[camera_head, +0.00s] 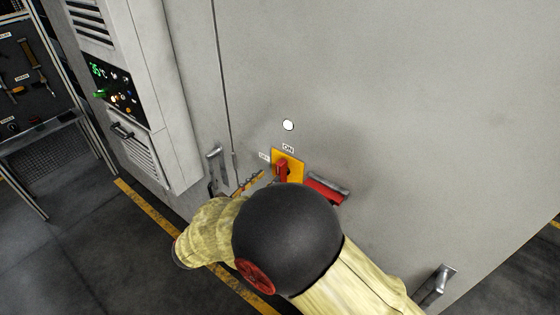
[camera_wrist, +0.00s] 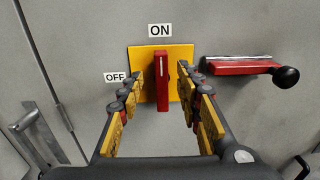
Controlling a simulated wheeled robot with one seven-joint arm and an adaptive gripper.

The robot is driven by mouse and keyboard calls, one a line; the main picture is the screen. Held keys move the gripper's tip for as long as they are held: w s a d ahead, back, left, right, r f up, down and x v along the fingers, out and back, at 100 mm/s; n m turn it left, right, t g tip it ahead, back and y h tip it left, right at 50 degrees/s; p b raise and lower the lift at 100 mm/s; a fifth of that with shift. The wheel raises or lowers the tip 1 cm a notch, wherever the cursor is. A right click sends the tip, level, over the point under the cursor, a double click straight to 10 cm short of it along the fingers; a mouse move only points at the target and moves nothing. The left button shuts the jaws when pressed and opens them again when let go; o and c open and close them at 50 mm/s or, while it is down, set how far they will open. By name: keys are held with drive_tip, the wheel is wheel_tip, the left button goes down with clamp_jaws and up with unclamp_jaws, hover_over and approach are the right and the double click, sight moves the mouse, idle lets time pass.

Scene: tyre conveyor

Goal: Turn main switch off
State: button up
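The main switch is a red handle (camera_wrist: 162,82) on a yellow plate (camera_wrist: 146,57), on a grey cabinet front. The handle stands upright, pointing at the ON label (camera_wrist: 160,30). The OFF label (camera_wrist: 117,77) is left of the plate. My gripper (camera_wrist: 158,85) is open, with one finger on each side of the handle and visible gaps between. Whether the fingertips reach the plate I cannot tell. In the head view the red handle (camera_head: 283,168) shows just beyond my arm, which hides most of my gripper.
A red lever (camera_wrist: 240,65) with a black knob sticks out right of the switch. A metal door handle (camera_wrist: 38,130) is at the left. A white control box (camera_head: 150,90) stands left in the head view. A round white light (camera_head: 288,125) is above the switch.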

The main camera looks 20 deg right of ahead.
drive_tip(key=x, duration=0.7)
drive_tip(key=shift+w+d, duration=0.1)
drive_tip(key=shift+d, duration=0.15)
drive_tip(key=shift+c, duration=0.2)
drive_tip(key=c, duration=0.7)
clamp_jaws()
